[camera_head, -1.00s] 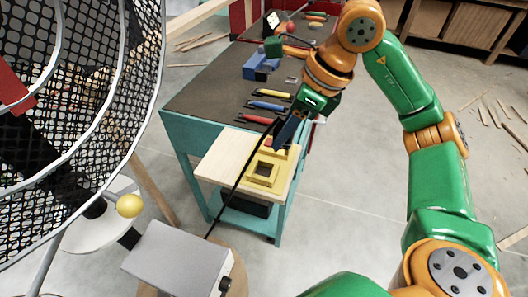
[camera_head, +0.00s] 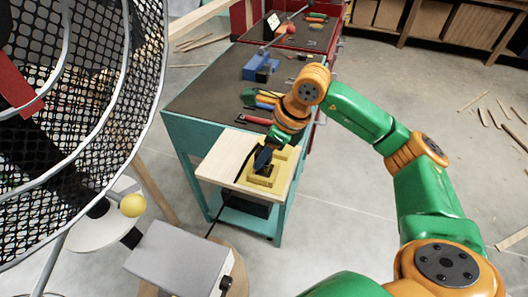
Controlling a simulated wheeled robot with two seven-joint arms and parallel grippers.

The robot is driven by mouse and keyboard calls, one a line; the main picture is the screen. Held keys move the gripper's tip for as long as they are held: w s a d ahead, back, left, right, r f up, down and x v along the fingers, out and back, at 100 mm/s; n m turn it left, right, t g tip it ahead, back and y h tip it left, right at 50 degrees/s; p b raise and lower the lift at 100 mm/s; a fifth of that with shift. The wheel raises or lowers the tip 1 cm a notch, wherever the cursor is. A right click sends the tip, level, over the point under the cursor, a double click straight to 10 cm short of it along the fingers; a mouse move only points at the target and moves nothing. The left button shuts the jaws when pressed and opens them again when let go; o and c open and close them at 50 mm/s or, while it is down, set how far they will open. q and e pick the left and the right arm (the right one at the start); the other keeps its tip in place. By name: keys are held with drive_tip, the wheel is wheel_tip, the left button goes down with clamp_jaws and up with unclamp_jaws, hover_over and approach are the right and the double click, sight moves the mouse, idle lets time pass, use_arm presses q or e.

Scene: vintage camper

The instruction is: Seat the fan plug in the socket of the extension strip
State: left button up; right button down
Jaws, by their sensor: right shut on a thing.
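The yellow extension strip (camera_head: 282,156) lies on a pale wooden board at the near end of the workbench. Its near block holds a square socket, now partly covered by my gripper. My right gripper (camera_head: 263,160) points down over this block, with its dark blue fingers shut on the fan plug. The plug is small and dark and mostly hidden by the fingers. I cannot tell whether it is above the socket or in it. The black cord (camera_head: 236,180) runs from the gripper down past the board's left side. My left gripper is not in view.
The large fan (camera_head: 90,110) fills the left side. A grey box (camera_head: 178,262) stands in front. Several tools, including a red-handled one (camera_head: 254,120), and a blue vise (camera_head: 258,66) lie on the teal workbench (camera_head: 205,95).

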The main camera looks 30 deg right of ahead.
drive_tip(key=shift+f, duration=0.4)
drive_tip(key=shift+c, duration=2.1)
unclamp_jaws()
drive_tip(key=shift+r, duration=0.1)
wheel_tip(320, 180, up, 2)
drive_tip(key=shift+d+r+p, duration=0.1)
drive_tip(key=shift+p, duration=0.35)
drive_tip(key=v, duration=1.1)
drive_tip(key=shift+s, duration=0.25)
